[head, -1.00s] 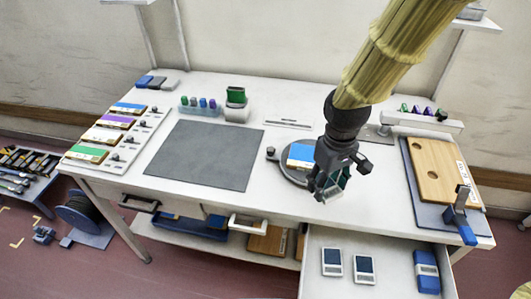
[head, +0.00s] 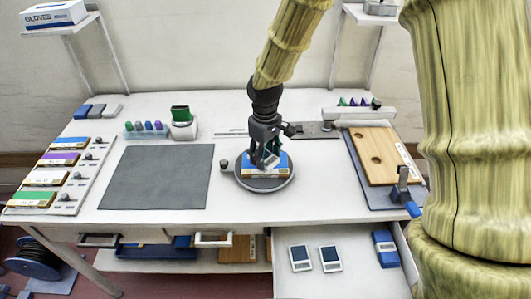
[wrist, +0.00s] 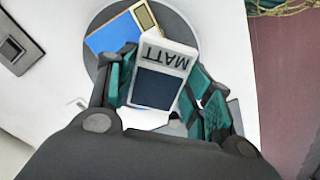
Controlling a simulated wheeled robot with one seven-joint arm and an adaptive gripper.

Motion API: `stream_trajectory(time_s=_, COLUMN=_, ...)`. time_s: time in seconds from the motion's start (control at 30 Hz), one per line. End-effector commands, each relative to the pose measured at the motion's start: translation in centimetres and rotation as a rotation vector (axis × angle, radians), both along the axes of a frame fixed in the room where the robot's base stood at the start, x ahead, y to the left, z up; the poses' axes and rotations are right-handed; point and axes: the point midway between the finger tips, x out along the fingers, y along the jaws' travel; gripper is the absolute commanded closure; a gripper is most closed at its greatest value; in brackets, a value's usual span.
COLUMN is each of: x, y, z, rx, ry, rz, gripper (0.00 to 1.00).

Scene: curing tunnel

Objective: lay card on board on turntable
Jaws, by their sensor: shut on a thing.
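My gripper (head: 265,160) is shut on a white card (wrist: 165,66) marked "MATT" with a dark blue square. In the wrist view the card is between the green finger pads, tilted. The board (head: 283,166) has a blue face and a wooden edge with a label. It lies on the round grey turntable (head: 264,187). In the head view my gripper and the card are over the board and hide part of it. In the wrist view the card overlaps a corner of the board (wrist: 112,36). I cannot tell whether they touch.
A grey mat (head: 157,178) lies left of the turntable. A wooden panel (head: 378,168) and a blue-handled clamp (head: 406,193) are at right. An open drawer (head: 345,276) in front holds two more cards (head: 315,258).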

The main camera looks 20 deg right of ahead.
Motion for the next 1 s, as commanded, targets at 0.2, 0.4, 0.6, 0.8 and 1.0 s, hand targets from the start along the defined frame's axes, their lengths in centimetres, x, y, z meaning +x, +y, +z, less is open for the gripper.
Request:
stream_trajectory(time_s=0.2, x=2.4, y=-1.1, z=-0.2, rx=0.0, ry=0.001, rz=0.001, gripper=0.72)
stream_trajectory(time_s=0.4, x=2.6, y=-1.2, z=-0.7, rx=-0.001, ry=0.003, rz=0.001, gripper=0.72)
stream_trajectory(time_s=0.6, x=2.6, y=-1.2, z=-2.5, rx=-0.001, ry=0.003, rz=0.001, gripper=0.72)
stream_trajectory(time_s=0.8, x=2.6, y=-1.2, z=-3.7, rx=0.0, ry=0.001, rz=0.0, gripper=0.72)
stream_trajectory(time_s=1.0, x=2.6, y=-1.2, z=-3.8, rx=-0.001, ry=0.0, rz=0.001, gripper=0.72)
